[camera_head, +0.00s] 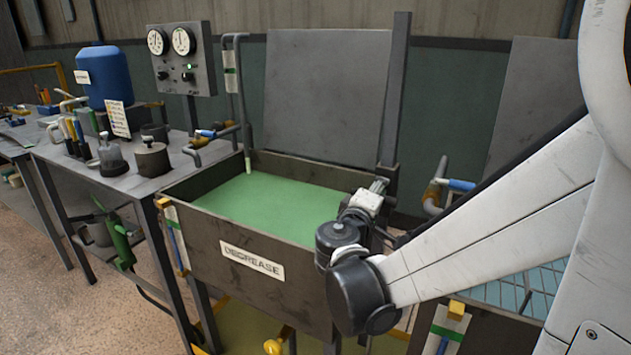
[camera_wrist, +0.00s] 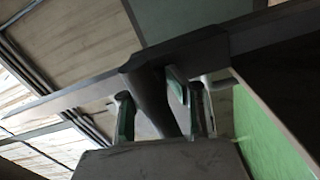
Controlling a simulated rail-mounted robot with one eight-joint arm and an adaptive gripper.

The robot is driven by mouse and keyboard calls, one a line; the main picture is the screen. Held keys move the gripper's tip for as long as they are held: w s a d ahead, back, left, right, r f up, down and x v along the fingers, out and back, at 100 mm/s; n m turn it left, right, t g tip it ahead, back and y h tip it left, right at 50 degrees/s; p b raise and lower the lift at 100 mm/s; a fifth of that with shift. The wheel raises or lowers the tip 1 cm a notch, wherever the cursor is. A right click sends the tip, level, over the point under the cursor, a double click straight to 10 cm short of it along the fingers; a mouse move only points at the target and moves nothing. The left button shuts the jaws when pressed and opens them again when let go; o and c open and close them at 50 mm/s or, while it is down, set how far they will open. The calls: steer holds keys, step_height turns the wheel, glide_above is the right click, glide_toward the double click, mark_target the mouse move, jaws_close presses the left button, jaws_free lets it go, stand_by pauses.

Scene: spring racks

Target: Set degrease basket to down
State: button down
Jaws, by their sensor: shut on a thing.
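The degrease tank (camera_head: 215,235) is a dark metal trough with a white "DEGREASE" label (camera_head: 252,262). It holds opaque green liquid (camera_head: 265,205), also at the right of the wrist view (camera_wrist: 265,140). No basket shows; anything beneath the liquid is hidden. A tall dark post (camera_head: 394,90) rises at the tank's back right. My gripper (camera_head: 378,188) is at the tank's right side, by the post's lower part. In the wrist view, my gripper's fingers (camera_wrist: 165,112) stand either side of a dark handle (camera_wrist: 158,88) joined to a dark bar (camera_wrist: 85,92). They are shut on it.
A bench (camera_head: 125,175) with a blue container (camera_head: 104,76), pots and tools stands left of the tank. A gauge box (camera_head: 183,58) is behind. Pipes with blue-handled valves (camera_head: 215,133) flank the tank. Another tank (camera_head: 515,290) lies right, partly behind my arm.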

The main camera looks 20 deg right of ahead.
steer(key=shift+s+f, duration=0.2)
steer(key=shift+f, duration=0.1)
steer(key=c, duration=1.7)
jaws_free()
steer(key=shift+w, duration=0.1)
steer(key=shift+a, duration=0.1)
steer(key=v, duration=1.2)
steer(key=s+f+m+g+y+p, duration=0.3)
steer(key=s+g+y+p, duration=0.15)
steer(key=s+y, duration=0.2)
steer(key=s+a+r+m+y+p, duration=0.1)
steer(key=a+y, duration=0.1)
steer(key=a, duration=0.1)
steer(key=s+a+r+m+y+p, duration=0.1)
steer(key=s+a+y, duration=0.1)
steer(key=a, duration=0.1)
steer(key=s+a+r+y+p, duration=0.1)
steer(key=s+a+y, duration=0.1)
steer(key=a+y, duration=0.1)
steer(key=shift+a+r+m, duration=0.15)
steer(key=shift+a+m, duration=0.05)
steer(key=shift+m, duration=0.2)
